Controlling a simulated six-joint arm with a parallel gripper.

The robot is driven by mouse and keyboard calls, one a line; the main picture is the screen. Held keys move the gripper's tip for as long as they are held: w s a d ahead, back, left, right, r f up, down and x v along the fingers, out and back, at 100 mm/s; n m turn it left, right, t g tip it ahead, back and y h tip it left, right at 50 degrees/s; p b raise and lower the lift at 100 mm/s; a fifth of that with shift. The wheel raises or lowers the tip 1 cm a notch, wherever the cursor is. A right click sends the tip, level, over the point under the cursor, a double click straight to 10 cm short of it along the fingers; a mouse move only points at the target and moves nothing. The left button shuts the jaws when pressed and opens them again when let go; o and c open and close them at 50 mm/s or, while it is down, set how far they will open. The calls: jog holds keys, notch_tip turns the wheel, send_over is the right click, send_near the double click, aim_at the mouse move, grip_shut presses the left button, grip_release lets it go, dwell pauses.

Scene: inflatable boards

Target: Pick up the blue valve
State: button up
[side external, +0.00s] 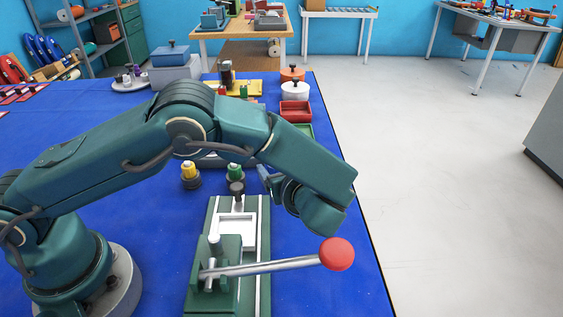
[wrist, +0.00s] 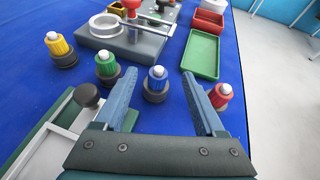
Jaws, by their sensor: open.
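The blue valve (wrist: 157,80) has a ribbed blue body, a white top and a dark round base, and stands upright on the blue table in the wrist view. My gripper (wrist: 168,85) is open, with one blue finger on each side of the valve in the picture; I cannot tell the exact distance to it. In the side external view my gripper (side external: 270,185) is partly hidden by my wrist, and the blue valve is hidden there. A red valve (wrist: 221,93) stands just right of the right finger. A green valve (wrist: 106,65) stands left of the left finger.
A yellow valve (wrist: 58,46) stands farther left. A grey fixture (wrist: 122,38) with a ring and a green tray (wrist: 201,55) lie beyond. A green press with a red-knobbed lever (side external: 337,254) stands in front, near the table's right edge.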

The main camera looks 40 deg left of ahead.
jog(key=shift+s+d+f+m, duration=0.1)
jog(key=shift+s+f+m, duration=0.1)
jog(key=shift+f, duration=0.25)
jog(key=shift+s+d+f+m, duration=0.1)
jog(key=shift+f+m, duration=0.1)
jog(key=shift+f, duration=0.2)
jog(key=shift+x, duration=2.3)
grip_shut()
